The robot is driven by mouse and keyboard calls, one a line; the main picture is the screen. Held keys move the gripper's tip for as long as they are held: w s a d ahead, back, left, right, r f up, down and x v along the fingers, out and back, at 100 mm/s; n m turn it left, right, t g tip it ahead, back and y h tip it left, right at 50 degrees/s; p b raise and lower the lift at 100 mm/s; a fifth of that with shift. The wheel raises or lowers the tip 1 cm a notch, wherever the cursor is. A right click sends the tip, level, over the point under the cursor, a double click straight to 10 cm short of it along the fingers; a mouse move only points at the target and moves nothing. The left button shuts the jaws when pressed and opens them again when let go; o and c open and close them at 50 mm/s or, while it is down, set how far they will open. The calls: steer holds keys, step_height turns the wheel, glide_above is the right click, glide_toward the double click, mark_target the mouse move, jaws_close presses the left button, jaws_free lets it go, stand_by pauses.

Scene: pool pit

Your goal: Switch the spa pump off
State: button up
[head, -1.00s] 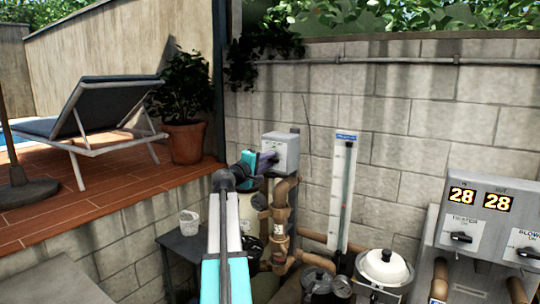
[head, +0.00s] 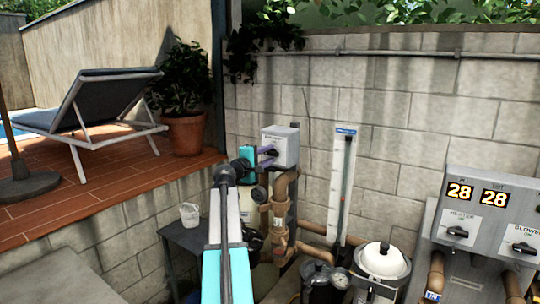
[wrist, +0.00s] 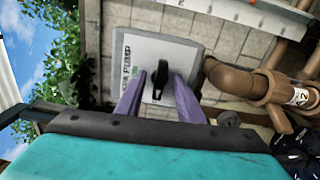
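The spa pump switch box (head: 280,142) is a grey box on the pipework by the block wall. In the wrist view its pale face (wrist: 165,50) shows lettering that reads "PUMP", partly covered by a finger. A black knob (wrist: 160,80) sits in the middle of that face. My gripper (head: 267,156) is at the front of the box. In the wrist view my gripper's (wrist: 159,78) two purple fingers stand apart, one on each side of the knob. A gap shows beside the knob, so the gripper looks open. I cannot tell whether a finger touches it.
Brown pipes (wrist: 245,82) run close beside the box. A clear level tube panel (head: 341,185) and a white-lidded filter (head: 383,262) stand to the right. A control panel (head: 480,218) reading 28 and 28 is at far right. A small table (head: 180,238) with a white bucket (head: 190,214) is left.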

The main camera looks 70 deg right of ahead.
steer(key=b+v, duration=0.1)
steer(key=v, duration=0.6)
steer(key=shift+b, duration=0.3)
stand_by(0.6)
